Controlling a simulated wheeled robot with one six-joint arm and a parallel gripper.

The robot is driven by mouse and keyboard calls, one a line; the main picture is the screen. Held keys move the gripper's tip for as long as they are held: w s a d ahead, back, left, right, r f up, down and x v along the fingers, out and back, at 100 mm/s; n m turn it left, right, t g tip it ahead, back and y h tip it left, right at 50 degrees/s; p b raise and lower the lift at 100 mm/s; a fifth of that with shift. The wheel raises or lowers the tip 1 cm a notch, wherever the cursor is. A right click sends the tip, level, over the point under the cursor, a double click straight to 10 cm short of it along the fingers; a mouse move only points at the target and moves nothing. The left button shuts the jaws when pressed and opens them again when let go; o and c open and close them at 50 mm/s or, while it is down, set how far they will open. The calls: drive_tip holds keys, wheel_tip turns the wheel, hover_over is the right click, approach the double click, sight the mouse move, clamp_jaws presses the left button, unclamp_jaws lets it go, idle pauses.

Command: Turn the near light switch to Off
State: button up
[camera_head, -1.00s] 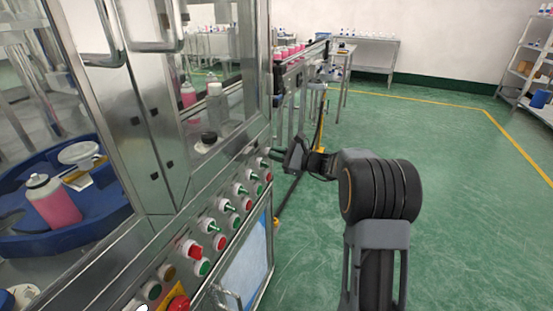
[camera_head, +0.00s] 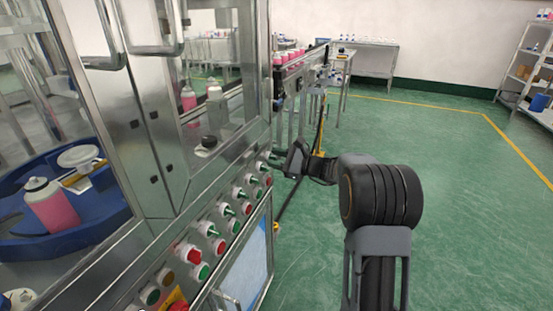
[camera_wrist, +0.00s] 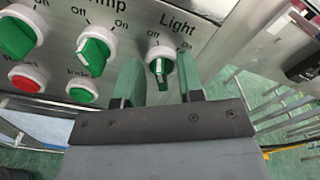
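The light switch (camera_wrist: 160,66) is a green rotary knob with a white collar, under the printed word Light, with Off at its upper left and On at its upper right. Its handle stands roughly upright in the wrist view; I cannot tell its exact setting. My gripper (camera_wrist: 160,78) is open, with one finger on each side of the knob. Whether the fingers touch it is unclear. In the head view my gripper (camera_head: 276,161) is at the far end of the control panel, and the switch there is small and partly hard to make out.
Another green knob (camera_wrist: 95,50) and a red reset button (camera_wrist: 26,80) are close by on the same panel. More knobs and buttons run along the machine front toward a red knob (camera_head: 187,254). A conveyor with bottles (camera_head: 290,57) stands beyond. The green floor (camera_head: 460,200) at right is clear.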

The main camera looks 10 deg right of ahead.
drive_tip(key=p+v, duration=0.1)
drive_tip(key=v, duration=1.3)
drive_tip(key=s+a+f+n+g+h, duration=0.2)
drive_tip(key=s+f+g+h, duration=0.15)
drive_tip(key=f, duration=0.35)
drive_tip(key=s+a+r+n+g+h+p, duration=0.2)
drive_tip(key=s+a+n+g+h+p, duration=0.1)
drive_tip(key=s+n+g+p, duration=0.4)
drive_tip(key=s+a+r+n+t+h+p, duration=0.1)
drive_tip(key=s+a+r+n+h+p, duration=0.2)
drive_tip(key=r, duration=0.7)
drive_tip(key=s+a+r+n+t+h+p, duration=0.2)
drive_tip(key=s+a+r+n+h+p, duration=0.1)
drive_tip(key=s+r+n+h+p, duration=0.2)
drive_tip(key=s+r+n+p, duration=0.2)
drive_tip(key=s+r+p, duration=0.2)
drive_tip(key=r+p, duration=0.1)
drive_tip(key=shift+s, duration=0.2)
